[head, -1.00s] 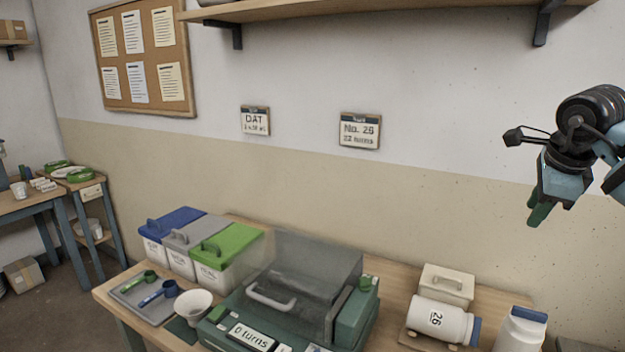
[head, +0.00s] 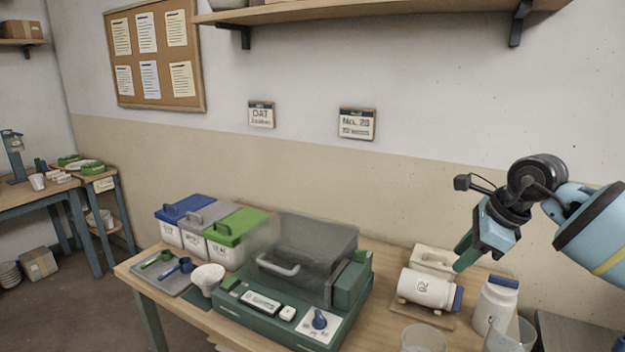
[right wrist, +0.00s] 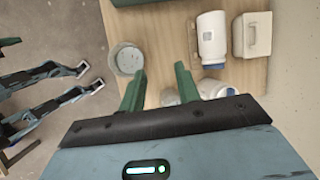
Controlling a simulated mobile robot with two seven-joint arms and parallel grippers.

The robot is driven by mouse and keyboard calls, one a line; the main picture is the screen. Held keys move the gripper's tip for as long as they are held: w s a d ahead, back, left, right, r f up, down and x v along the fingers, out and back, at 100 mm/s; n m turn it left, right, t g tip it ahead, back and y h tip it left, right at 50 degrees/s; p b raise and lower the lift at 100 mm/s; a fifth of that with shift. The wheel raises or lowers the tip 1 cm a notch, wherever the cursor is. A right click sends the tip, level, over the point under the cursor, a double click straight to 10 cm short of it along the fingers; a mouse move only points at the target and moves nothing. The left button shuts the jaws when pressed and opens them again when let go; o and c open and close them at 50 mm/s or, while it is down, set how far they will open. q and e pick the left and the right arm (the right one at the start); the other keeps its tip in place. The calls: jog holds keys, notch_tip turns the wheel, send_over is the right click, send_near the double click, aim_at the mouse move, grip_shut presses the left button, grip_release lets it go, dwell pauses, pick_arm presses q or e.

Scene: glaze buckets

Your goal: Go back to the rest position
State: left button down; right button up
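My right gripper (head: 462,262) hangs at the right of the head view, fingers pointing down and left, in front of the wall and the right end of the workbench (head: 395,250). In the right wrist view its green fingers (right wrist: 160,70) stand apart with nothing held between them. Below them I see the wooden bench top, a clear cup (right wrist: 128,61) and a white jar (right wrist: 212,40).
A green machine (head: 345,290) with a grey cover stands mid-bench. Lidded bins (head: 230,245) and a white funnel (head: 207,278) are to its left. A lying jar (head: 425,288), an upright jar (head: 494,305) and clear cups (head: 423,338) are near my right gripper. A shelf (head: 370,14) hangs above.

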jog(key=s+a+f+m+y, duration=0.4)
jog(key=a+y, duration=0.1)
jog(key=a, duration=0.3)
jog(key=s+a+f+m+t+y, duration=0.1)
jog(key=s+a+f+m+y, duration=0.3)
jog(key=a, duration=0.4)
jog(key=s+a+f+m+y, duration=0.3)
jog(key=s+a+f+y, duration=0.25)
jog(key=a, duration=0.25)
jog(key=s+d+f+m+t+h+p, duration=0.1)
jog(key=s+d+f+m+t+h, duration=0.6)
jog(key=m, duration=0.7)
jog(key=s+d+f+m+t+h, duration=0.25)
jog(key=f+m+t+h, duration=0.2)
jog(key=f+m, duration=0.7)
jog(key=s+d+f+m+g+h, duration=0.1)
jog(key=s+d+f+m+g, duration=0.1)
jog(key=s, duration=0.4)
jog(key=s+d+f+m+g+h, duration=0.2)
jog(key=s+f+m+g, duration=0.1)
jog(key=s+f+m, duration=0.2)
jog(key=s+d+f+m+g+h, duration=0.1)
jog(key=s+d+f+m+g, duration=0.1)
jog(key=s, duration=0.6)
jog(key=shift+f+m, duration=0.7)
jog(key=shift+m, duration=0.25)
jog(key=shift+h, duration=0.3)
